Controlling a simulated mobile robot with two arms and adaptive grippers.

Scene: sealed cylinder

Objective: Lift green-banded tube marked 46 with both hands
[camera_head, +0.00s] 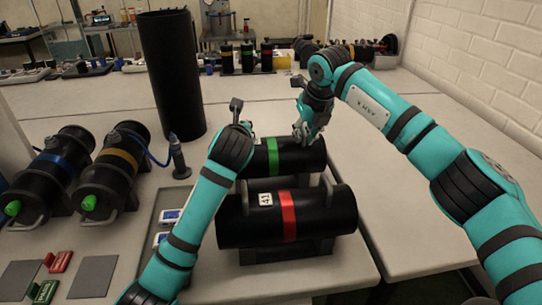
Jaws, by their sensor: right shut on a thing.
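The green-banded tube (285,158) is a black cylinder lying on its side behind a red-banded tube marked 41 (313,214). Its left part is hidden behind my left arm, and no number shows on it. My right gripper (303,135) is at the top of the green-banded tube, right of the green band, and is shut on it. My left gripper (237,109) is at the tube's left end, mostly hidden behind its own wrist. I cannot see whether its fingers touch the tube.
A tall black cylinder (171,75) stands behind on the left. Blue-banded (54,163) and yellow-banded (116,164) tubes lie in cradles at left. A small dark bottle (178,158) stands near a grey tray (168,206). The table (420,205) is clear at right.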

